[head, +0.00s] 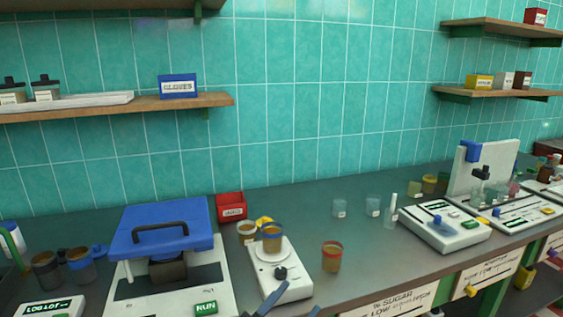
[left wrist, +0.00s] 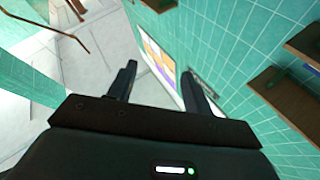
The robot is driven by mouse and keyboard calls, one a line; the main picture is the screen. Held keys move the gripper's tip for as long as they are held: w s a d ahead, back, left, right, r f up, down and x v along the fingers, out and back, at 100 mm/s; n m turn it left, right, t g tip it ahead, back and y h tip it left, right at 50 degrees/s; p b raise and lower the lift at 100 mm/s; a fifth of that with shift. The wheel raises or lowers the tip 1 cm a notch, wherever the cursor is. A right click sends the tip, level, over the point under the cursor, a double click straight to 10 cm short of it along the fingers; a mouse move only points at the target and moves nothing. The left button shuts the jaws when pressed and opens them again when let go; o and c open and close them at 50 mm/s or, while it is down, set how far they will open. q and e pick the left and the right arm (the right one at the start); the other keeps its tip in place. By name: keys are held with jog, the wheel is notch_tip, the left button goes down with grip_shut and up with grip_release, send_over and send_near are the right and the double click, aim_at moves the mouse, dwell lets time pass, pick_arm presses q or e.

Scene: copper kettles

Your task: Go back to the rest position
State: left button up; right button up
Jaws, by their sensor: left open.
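My left gripper (head: 287,301) shows only as dark fingertips at the bottom edge of the head view, in front of the white scale (head: 291,291). In the left wrist view its two fingers (left wrist: 160,82) stand apart with nothing between them. It is open and empty. The wrist camera looks towards the tiled wall and floor, with a coloured poster beyond the fingers. My right gripper is in neither view.
A counter (head: 358,285) runs along the wall. A blue-lidded machine (head: 160,230) stands left of the scale, which bears a blue-rimmed cup (head: 272,242). A red-rimmed amber cup (head: 332,258) stands to its right. White instruments (head: 440,231) stand farther right; shelves (head: 130,105) hang above.

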pick_arm(q)
jog(key=s+a+f+n+g+y, duration=0.2)
jog(key=s+a+f+n+y, duration=0.1)
jog(key=f, duration=0.4)
jog(key=s+a+f+n+g+y, duration=0.2)
jog(key=s+a+f+n+y, duration=0.1)
jog(key=s+a+f+y, duration=0.2)
jog(key=s+a+f+n+g+y, duration=0.2)
jog(key=s+a+f+n+y, duration=0.2)
jog(key=s+a+f, duration=0.4)
notch_tip(320, 180, down, 3)
jog(key=shift+f, duration=0.2)
jog(key=shift+a, duration=0.1)
